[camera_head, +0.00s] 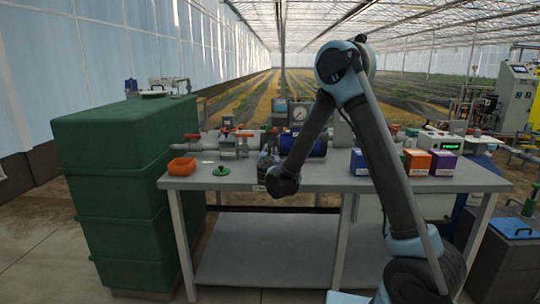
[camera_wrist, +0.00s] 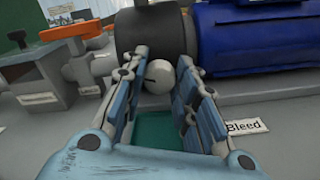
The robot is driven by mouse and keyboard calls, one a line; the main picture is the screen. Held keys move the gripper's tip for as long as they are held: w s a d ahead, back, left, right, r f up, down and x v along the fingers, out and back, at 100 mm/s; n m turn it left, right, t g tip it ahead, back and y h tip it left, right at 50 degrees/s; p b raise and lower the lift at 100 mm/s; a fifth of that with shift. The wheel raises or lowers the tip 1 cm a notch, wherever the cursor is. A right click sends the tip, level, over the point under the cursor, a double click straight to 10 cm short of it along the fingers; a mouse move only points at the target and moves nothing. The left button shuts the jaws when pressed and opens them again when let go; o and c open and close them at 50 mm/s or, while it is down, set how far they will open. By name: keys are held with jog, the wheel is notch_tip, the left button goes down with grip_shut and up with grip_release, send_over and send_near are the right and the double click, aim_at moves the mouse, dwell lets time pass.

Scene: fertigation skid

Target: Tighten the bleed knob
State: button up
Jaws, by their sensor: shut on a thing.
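The bleed knob (camera_wrist: 160,77) is a small, pale round knob with a dark slot, in front of a dark grey cylindrical housing in the wrist view. My gripper (camera_wrist: 168,66) has a finger on each side of the knob and is shut on it. A white label reading "Bleed" (camera_wrist: 245,127) lies on the surface to the right of the fingers. In the head view my gripper (camera_head: 268,157) is at the pump on the bench, and the knob cannot be made out there.
A blue cylinder (camera_wrist: 255,38) lies close to the right of the fingers. Valves and pipes (camera_head: 233,142) stand to the left. An orange tray (camera_head: 181,167) and a green disc (camera_head: 221,171) lie on the bench's left. Blue, orange (camera_head: 417,162) and purple boxes stand right.

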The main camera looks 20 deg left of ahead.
jog(key=m, duration=0.7)
jog(key=shift+d+f, duration=0.1)
jog(key=shift+d, duration=0.1)
jog(key=m, duration=0.6)
jog(key=shift+d+m, duration=0.1)
jog(key=shift+m, duration=0.2)
jog(key=o, duration=1)
jog(key=shift+w+f, duration=0.1)
jog(key=shift+f, duration=0.05)
jog(key=shift+o, duration=0.2)
